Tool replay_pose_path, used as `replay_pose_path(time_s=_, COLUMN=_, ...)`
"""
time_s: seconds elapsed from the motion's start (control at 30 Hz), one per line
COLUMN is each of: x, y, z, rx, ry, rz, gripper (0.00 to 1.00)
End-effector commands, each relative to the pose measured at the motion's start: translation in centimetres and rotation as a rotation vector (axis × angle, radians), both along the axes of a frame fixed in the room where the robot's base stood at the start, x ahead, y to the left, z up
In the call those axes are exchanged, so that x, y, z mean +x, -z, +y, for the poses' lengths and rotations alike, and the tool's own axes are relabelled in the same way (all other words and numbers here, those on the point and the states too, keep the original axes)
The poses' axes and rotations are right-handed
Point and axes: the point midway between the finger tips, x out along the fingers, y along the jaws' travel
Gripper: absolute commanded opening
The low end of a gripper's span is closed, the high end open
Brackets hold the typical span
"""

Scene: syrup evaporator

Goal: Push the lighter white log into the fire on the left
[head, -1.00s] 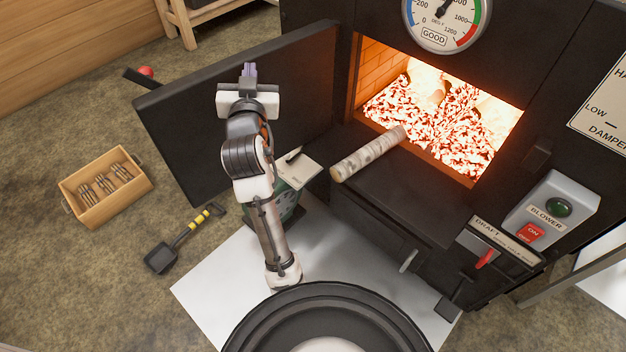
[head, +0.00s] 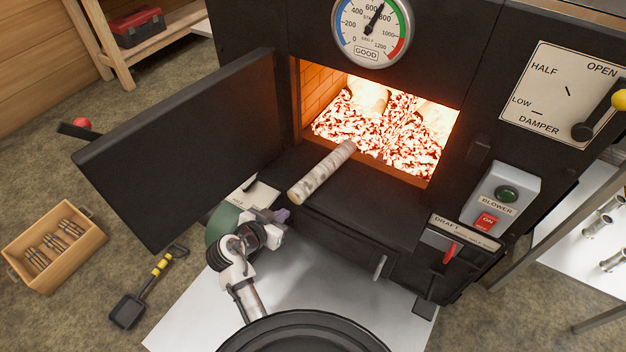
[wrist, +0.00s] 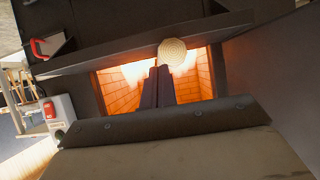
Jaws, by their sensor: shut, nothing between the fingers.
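The pale, birch-like white log (head: 322,172) lies on the dark ledge in front of the open firebox, its far end at the opening. Its round near end (wrist: 172,52) shows in the wrist view, just right of my fingertips. The fire (head: 395,140) is a bed of glowing embers behind the opening, with a bright log (head: 370,98) at the back left. My gripper (head: 282,215) is shut and empty, low and near the log's near end, by the ledge's front edge. In the wrist view its dark fingers (wrist: 157,72) point toward the glowing opening. I cannot tell whether they touch the log.
The black firebox door (head: 185,145) stands open at left. A green bucket-like container (head: 222,222) is beside my arm. A draft lever (head: 450,250) and blower box (head: 502,200) are at right. A wooden crate (head: 85,258) and a small shovel (head: 128,310) are on the floor.

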Motion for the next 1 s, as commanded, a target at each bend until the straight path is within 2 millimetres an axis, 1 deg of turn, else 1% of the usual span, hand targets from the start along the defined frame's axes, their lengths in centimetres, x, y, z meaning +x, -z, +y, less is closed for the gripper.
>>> replay_pose_path(time_s=0.03, x=0.4, y=0.6, z=-0.3, rx=0.001, ry=0.000, rz=-0.001, gripper=0.00)
replay_pose_path(time_s=0.63, x=4.3, y=4.2, z=-3.1, rx=0.001, ry=-0.002, rz=-0.001, gripper=0.00)
replay_pose_path(time_s=0.7, x=4.9, y=3.8, z=-3.5, rx=0.001, ry=0.000, rz=-0.002, gripper=0.00)
replay_pose_path(time_s=1.0, x=7.3, y=3.9, z=-5.3, rx=0.001, ry=0.000, rz=-0.002, gripper=0.00)
